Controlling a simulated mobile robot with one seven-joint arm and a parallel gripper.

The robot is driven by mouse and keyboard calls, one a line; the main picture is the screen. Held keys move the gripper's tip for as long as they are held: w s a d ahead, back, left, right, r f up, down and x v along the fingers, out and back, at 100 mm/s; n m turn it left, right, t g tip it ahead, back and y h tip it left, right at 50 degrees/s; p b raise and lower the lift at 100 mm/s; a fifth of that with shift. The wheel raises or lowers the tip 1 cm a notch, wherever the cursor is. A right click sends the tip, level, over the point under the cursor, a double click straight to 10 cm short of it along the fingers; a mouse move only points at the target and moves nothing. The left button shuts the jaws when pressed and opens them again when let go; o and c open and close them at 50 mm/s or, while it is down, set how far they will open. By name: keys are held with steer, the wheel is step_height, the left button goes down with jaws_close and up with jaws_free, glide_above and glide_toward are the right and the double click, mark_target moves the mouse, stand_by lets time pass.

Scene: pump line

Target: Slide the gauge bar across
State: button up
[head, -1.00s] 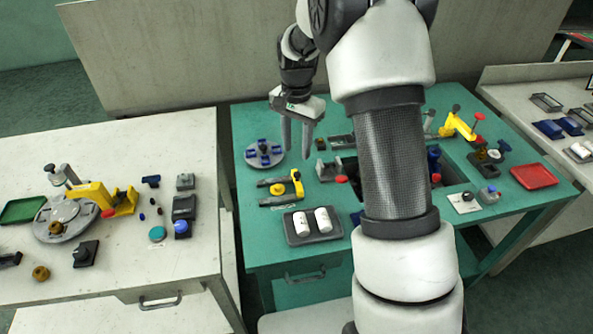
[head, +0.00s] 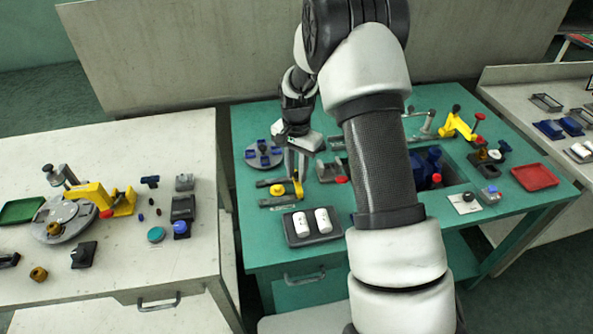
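No part can be named for certain as the gauge bar. The fingers look close together, and any gap or held thing is too small to tell. My arm hides the table's middle.
A grey tray with two white cylinders (head: 313,240) stands at the front. A round plate with blue blocks (head: 263,154) is behind left. A sunken opening with blue parts (head: 428,165) and a red tray (head: 535,177) are to the right. A white table (head: 185,262) stands left.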

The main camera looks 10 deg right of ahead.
jaws_close()
steer(key=shift+a, duration=0.1)
steer(key=a, duration=1.1)
steer(key=shift+a, duration=0.1)
steer(key=shift+o, duration=2.3)
jaws_free()
steer(key=shift+a, duration=0.1)
steer(key=shift+r, duration=0.1)
